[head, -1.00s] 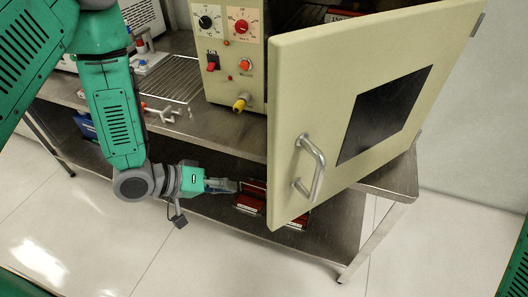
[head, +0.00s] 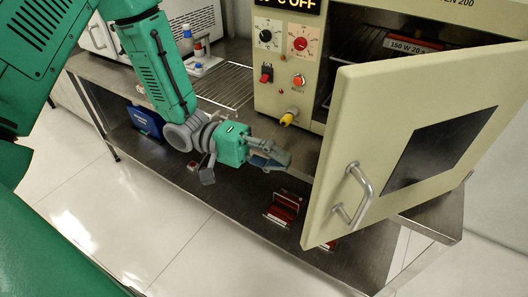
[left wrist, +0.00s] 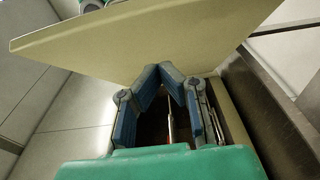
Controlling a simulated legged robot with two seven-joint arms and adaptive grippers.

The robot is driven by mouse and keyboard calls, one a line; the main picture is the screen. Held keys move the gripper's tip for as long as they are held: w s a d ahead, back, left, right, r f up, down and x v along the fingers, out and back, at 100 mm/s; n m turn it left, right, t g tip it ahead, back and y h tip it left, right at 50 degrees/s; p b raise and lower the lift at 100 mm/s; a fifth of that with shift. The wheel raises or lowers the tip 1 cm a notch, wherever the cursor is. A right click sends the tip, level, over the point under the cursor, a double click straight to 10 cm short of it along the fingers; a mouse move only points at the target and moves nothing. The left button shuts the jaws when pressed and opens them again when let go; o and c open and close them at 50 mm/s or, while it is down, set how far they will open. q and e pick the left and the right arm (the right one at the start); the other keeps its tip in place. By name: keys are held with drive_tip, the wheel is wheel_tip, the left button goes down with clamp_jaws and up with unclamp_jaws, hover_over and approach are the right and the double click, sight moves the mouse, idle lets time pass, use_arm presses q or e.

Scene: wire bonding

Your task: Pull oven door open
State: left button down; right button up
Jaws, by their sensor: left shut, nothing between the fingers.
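The oven door (head: 335,150) is beige with a dark window and stands open, swung out to the right in the head view. Its metal handle (head: 352,195) is on the outer face near the free edge. The oven body (head: 290,90) is behind it, and part of the opening shows. My left gripper (head: 287,163) is shut and empty, left of the door's free edge and in front of the oven. In the left wrist view its fingertips (left wrist: 167,70) meet close to the beige door (left wrist: 150,38); contact is unclear. My right gripper is not in view.
The oven stands on a steel bench (head: 215,108) with a lower shelf (head: 240,210). Red items (head: 282,208) and a blue item (head: 143,121) are on the shelf. A wire rack (head: 225,85) lies left of the oven. The floor in front is clear.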

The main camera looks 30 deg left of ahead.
use_arm(q)
drive_tip(key=s+d, duration=0.2)
drive_tip(key=d, duration=0.4)
drive_tip(key=shift+s+d, duration=0.15)
